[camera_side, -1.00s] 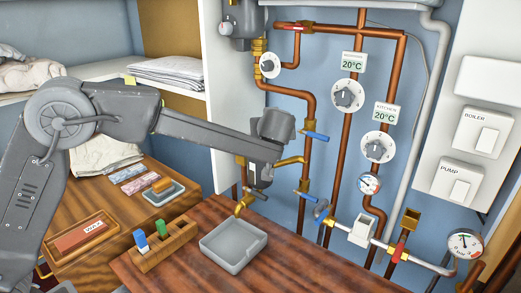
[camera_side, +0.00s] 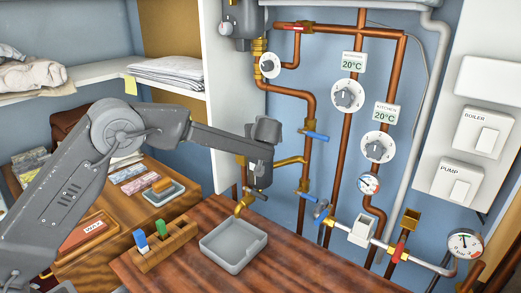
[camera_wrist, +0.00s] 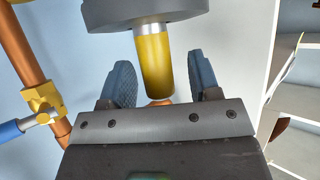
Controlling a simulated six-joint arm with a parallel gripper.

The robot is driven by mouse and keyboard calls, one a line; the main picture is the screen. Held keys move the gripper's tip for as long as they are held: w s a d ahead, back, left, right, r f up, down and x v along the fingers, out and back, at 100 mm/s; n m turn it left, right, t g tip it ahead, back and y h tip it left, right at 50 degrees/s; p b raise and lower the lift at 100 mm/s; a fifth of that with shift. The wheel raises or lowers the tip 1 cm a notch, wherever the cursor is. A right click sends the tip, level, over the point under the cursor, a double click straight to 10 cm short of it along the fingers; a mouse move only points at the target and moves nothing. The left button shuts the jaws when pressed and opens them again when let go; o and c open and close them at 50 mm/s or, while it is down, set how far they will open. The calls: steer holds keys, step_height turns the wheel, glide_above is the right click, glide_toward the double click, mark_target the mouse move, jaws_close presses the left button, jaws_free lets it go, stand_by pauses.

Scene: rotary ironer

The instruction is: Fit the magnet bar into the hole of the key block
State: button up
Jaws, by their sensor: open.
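A wooden block (camera_side: 150,259) with several slots stands at the front left of the bench in the side view. A blue-and-white bar (camera_side: 141,241) and a green bar (camera_side: 161,229) stand upright in it. I cannot tell whether this is the key block, and I cannot surely identify the magnet bar. My gripper (camera_side: 258,184) is above the back of the bench, to the right of the block. In the wrist view my gripper (camera_wrist: 160,87) is open, its blue-grey fingers either side of a yellow cylinder (camera_wrist: 153,65) under a grey disc. Their depth relation is unclear.
An empty grey tray (camera_side: 233,267) lies on the bench right of the block. A wooden box (camera_side: 58,243) and a small grey dish (camera_side: 155,197) are on the left surface. Copper pipes (camera_side: 309,120) and valves run close behind my gripper. The right bench is clear.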

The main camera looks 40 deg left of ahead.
steer(key=shift+x, duration=0.9)
jaws_close()
